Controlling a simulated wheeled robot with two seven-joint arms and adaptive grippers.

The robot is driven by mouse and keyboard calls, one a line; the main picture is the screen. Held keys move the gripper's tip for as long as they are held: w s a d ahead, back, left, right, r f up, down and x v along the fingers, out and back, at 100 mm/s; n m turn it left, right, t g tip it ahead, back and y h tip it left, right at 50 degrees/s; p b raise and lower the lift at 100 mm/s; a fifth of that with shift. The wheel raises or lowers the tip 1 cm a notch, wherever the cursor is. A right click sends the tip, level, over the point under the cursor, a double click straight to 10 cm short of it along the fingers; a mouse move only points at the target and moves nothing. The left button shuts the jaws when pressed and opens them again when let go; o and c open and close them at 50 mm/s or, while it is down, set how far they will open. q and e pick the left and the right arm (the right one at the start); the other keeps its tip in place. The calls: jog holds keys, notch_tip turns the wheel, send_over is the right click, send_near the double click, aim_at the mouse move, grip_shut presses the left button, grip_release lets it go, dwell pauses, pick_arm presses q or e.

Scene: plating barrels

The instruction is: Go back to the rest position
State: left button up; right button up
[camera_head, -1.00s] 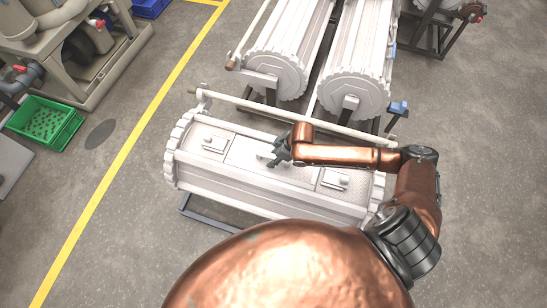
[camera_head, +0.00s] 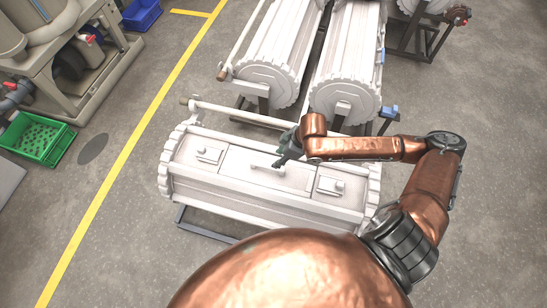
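My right gripper (camera_head: 287,150) is a dark gripper at the end of the copper-coloured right arm. It hangs over the middle of the nearest white plating barrel (camera_head: 210,187). Its fingers point down and to the left, close to a handle (camera_head: 268,165) on the barrel's lid. I cannot tell whether the fingers touch the handle or whether they are open or shut. My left gripper is not in view.
Two more white barrels (camera_head: 277,50) (camera_head: 345,70) stand behind the nearest one. A green crate (camera_head: 62,143) and beige machinery (camera_head: 90,95) are at the left, beyond a yellow floor line (camera_head: 130,145). The floor at the right is clear.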

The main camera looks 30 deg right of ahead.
jog(key=shift+s+r, duration=0.15)
jog(key=shift+r, duration=0.1)
jog(key=shift+r, duration=0.1)
